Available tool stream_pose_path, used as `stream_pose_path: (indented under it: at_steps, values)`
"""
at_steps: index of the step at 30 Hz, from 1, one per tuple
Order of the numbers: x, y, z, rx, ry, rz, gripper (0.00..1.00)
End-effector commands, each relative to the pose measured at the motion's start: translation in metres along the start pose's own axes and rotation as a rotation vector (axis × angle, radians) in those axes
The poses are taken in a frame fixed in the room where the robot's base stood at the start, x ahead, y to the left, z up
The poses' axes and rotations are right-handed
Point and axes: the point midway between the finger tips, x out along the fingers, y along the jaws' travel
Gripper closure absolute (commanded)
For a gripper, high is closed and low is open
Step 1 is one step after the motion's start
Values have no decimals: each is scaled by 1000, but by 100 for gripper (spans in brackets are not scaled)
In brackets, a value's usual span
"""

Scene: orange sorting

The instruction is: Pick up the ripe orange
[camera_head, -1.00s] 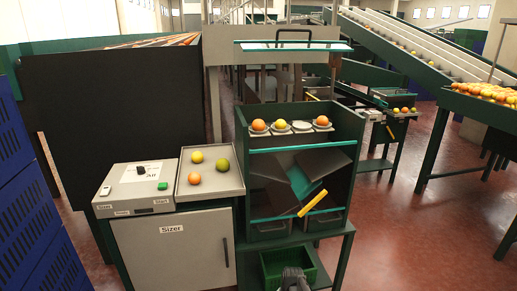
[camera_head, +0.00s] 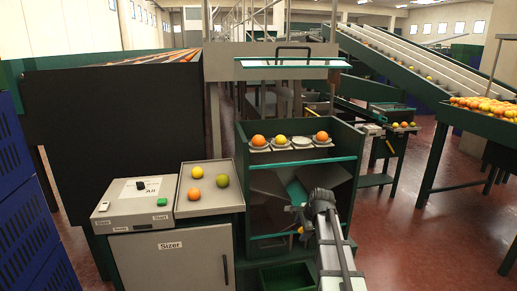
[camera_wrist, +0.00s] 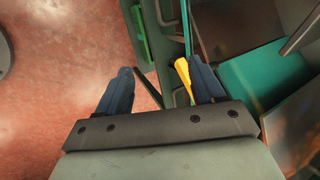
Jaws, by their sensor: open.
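An orange-coloured fruit (camera_head: 194,194) lies in the grey tray (camera_head: 236,190) on the sizer, with a yellow fruit (camera_head: 197,172) and a green fruit (camera_head: 222,180). Two more orange-coloured fruits, left (camera_head: 258,140) and right (camera_head: 321,136), sit in cups on the green stand, with a yellow one (camera_head: 280,140) between them. My gripper (camera_wrist: 160,85) is open and empty in the wrist view, and no fruit shows there. In the head view my arm reaches up in front of the stand's right side, below the cups and right of the tray. Its fingertips are hard to make out there.
The green stand (camera_head: 348,143) has slanted panels and teal bars. A yellow lever (camera_wrist: 184,73) is beside my right finger. A green crate (camera_head: 287,276) sits low. The sizer's panel (camera_head: 139,190) is left of the tray.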

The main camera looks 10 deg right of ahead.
Motion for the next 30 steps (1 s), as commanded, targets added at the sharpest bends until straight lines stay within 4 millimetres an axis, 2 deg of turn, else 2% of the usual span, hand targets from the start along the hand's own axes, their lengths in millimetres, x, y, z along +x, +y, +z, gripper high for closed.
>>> stream_pose_path:
  at_steps: [1, 6, 15, 18, 23, 25, 27, 30]
  values:
    - [-18, -16, -5, 31, 5, -29, 32]
    - [-76, -59, -18, 144, 10, -119, 32]
    - [-184, -119, -34, 328, -1, -268, 32]
    - [-213, -135, -36, 373, -10, -303, 32]
    - [-255, -165, -37, 428, -33, -338, 32]
    - [-271, -187, -34, 443, -49, -336, 32]
    - [-279, -209, -28, 444, -68, -315, 32]
    - [-278, -237, -19, 428, -92, -269, 32]
